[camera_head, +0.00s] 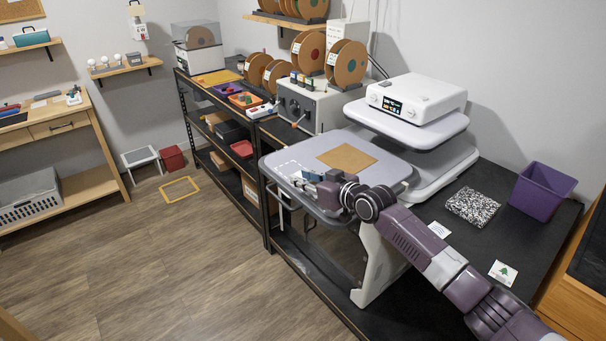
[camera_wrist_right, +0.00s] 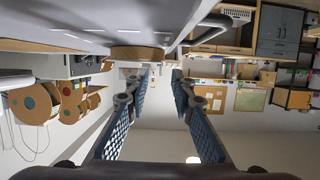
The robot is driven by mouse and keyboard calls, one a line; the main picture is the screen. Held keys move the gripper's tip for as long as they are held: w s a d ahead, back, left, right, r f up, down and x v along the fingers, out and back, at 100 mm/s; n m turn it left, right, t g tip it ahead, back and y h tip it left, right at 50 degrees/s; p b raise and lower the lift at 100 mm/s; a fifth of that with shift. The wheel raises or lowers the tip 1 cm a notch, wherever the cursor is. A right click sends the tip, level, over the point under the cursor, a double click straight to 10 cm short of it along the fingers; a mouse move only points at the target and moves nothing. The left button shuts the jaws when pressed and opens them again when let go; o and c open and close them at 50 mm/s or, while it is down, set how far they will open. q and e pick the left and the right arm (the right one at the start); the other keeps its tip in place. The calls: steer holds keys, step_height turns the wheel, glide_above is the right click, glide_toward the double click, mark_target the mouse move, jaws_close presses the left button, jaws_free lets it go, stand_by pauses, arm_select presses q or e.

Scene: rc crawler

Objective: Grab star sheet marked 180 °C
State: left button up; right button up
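I cannot make out a star sheet or a 180 °C mark in either view. A small white card with a green tree (camera_head: 503,272) lies on the black bench at the right. Another small white card (camera_head: 439,229) lies beside my right arm, its print too small to read. My right gripper (camera_head: 305,180) is over or beside the front left part of the press's grey lower plate (camera_head: 385,157). In the right wrist view its two blue fingers (camera_wrist_right: 160,84) stand apart with nothing between them. My left gripper is out of view.
A purple bin (camera_head: 541,191) and a speckled black and white block (camera_head: 472,206) stand on the bench at right. Spools and a grey control box (camera_head: 313,104) stand behind.

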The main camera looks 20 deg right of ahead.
steer(key=shift+w+a+f, duration=0.15)
steer(key=shift+w+f, duration=0.05)
steer(key=shift+w, duration=0.25)
jaws_close()
